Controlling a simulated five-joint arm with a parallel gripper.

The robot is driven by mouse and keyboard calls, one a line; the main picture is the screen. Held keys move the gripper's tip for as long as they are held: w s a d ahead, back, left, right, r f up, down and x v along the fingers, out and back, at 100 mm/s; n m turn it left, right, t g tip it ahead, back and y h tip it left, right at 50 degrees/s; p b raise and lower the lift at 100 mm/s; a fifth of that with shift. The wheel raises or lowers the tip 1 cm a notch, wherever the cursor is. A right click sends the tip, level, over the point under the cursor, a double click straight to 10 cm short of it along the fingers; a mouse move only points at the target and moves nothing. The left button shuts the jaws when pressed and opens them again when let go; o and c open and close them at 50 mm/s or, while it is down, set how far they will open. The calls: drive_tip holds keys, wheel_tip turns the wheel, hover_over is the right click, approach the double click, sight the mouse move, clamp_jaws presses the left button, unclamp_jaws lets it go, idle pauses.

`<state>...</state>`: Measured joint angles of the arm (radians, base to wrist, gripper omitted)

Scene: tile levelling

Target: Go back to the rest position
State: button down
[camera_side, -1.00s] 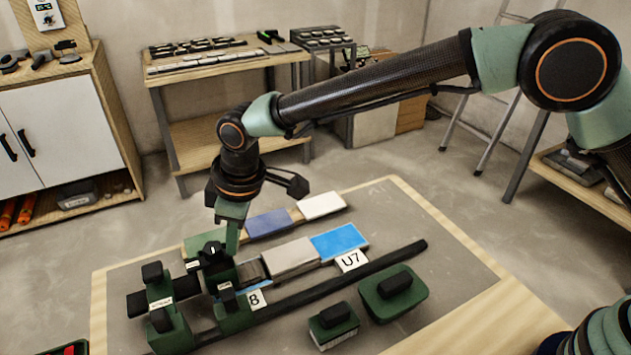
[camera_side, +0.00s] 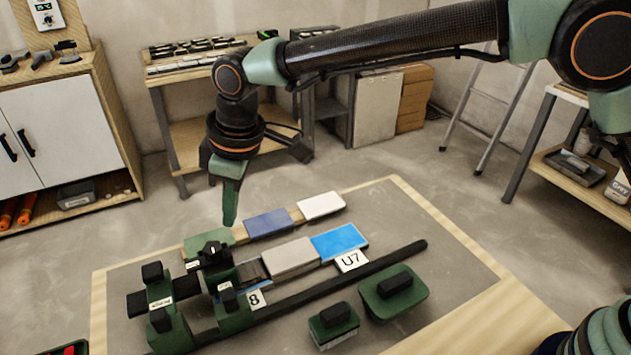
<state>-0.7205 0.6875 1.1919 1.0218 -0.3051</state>
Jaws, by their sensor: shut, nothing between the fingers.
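My gripper (camera_side: 230,218) is shut and empty, pointing down. It hangs above the row of tiles, over the green tile (camera_side: 207,243) at the back left, apart from it as far as I can tell. In the back row, a blue-violet tile (camera_side: 269,223) and a white tile (camera_side: 321,205) lie to the right of the green one. In the front row are a light grey tile (camera_side: 291,257) and a bright blue tile (camera_side: 339,241). A green and black clamp device (camera_side: 160,300) stands at the left end of the rows.
A long black rail (camera_side: 340,285) runs along the front of the tiles. Two green blocks with black handles, one small (camera_side: 334,324) and one larger (camera_side: 395,290), stand in front of it. A workbench (camera_side: 230,60) and a cabinet (camera_side: 60,120) stand behind. The air around my gripper is clear.

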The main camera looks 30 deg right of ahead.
drive_tip(key=s+d+r+m+t, duration=0.1)
drive_tip(key=d+r+m, duration=0.3)
drive_tip(key=d, duration=0.7)
drive_tip(key=s+d+r+m+t, duration=0.1)
drive_tip(key=d+r+m, duration=0.1)
drive_tip(key=d+r, duration=0.65)
drive_tip(key=s+d+f+m+h, duration=0.1)
drive_tip(key=s+d+f+m, duration=0.1)
drive_tip(key=s+d, duration=0.4)
drive_tip(key=s+d+f+m+t, duration=0.1)
drive_tip(key=s+d, duration=0.5)
drive_tip(key=d, duration=0.6)
drive_tip(key=f+m, duration=0.1)
drive_tip(key=m, duration=0.1)
drive_tip(key=shift+f+m+h, duration=0.35)
drive_tip(key=shift+m+h, duration=0.05)
